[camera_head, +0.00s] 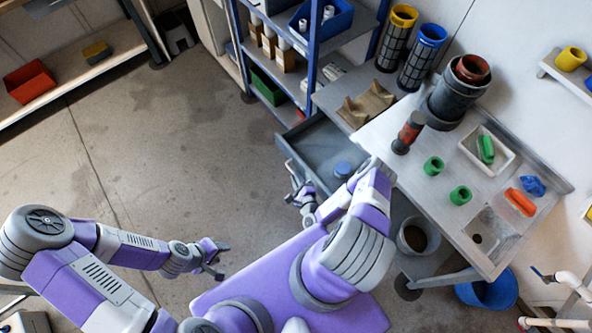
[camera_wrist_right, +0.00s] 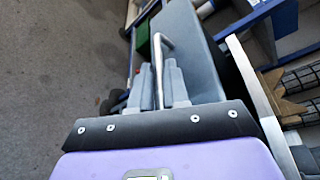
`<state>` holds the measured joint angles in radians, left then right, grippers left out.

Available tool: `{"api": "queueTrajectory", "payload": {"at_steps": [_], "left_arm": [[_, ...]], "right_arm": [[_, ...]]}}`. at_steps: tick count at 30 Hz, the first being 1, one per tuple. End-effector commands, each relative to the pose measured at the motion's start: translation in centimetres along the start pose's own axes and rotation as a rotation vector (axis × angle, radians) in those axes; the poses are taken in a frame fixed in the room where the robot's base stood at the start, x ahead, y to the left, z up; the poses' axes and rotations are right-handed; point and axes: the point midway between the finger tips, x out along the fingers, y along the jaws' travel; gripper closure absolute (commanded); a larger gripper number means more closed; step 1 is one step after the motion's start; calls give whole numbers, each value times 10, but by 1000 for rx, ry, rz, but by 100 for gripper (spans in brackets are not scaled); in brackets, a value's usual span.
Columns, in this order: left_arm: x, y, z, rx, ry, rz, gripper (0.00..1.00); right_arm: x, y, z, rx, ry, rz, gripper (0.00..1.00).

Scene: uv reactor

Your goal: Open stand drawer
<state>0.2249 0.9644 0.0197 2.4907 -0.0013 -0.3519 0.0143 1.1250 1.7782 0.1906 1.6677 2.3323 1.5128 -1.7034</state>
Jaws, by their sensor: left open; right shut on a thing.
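The stand drawer (camera_head: 325,150) is a grey open-topped box, pulled out from under the metal work stand (camera_head: 440,195) in the head view. A round blue item (camera_head: 343,169) lies inside it. My right gripper (camera_head: 297,192) is at the drawer's front. In the right wrist view the gripper's fingers (camera_wrist_right: 160,90) are shut around the bar handle (camera_wrist_right: 159,62), with the grey drawer front (camera_wrist_right: 190,55) just behind. My left gripper (camera_head: 218,262) is open and empty over the floor, apart from the drawer.
A blue-framed shelf (camera_head: 313,50) stands just behind the drawer. The stand top holds green rings (camera_head: 433,166), a dark pot (camera_head: 455,100) and trays. A grey bucket (camera_head: 418,236) and a blue basin (camera_head: 487,292) are below. The floor to the left (camera_head: 170,150) is clear.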

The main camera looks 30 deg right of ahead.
Motion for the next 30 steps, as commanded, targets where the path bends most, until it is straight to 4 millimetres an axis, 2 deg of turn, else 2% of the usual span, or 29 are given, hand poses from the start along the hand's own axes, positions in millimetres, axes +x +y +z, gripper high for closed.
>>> {"api": "queueTrajectory", "payload": {"at_steps": [15,16,19,27,30], "left_arm": [[-2,1,0,0,0,0,57],[-2,1,0,0,0,0,57],[-2,1,0,0,0,0,57],[-2,1,0,0,0,0,57],[-3,1,0,0,0,0,57]], "right_arm": [[-4,2,1,2,10,-7,100],[-4,2,1,2,10,-7,80],[-4,2,1,2,10,-7,65],[-4,2,1,2,10,-6,64],[-10,2,1,3,10,-5,64]]}}
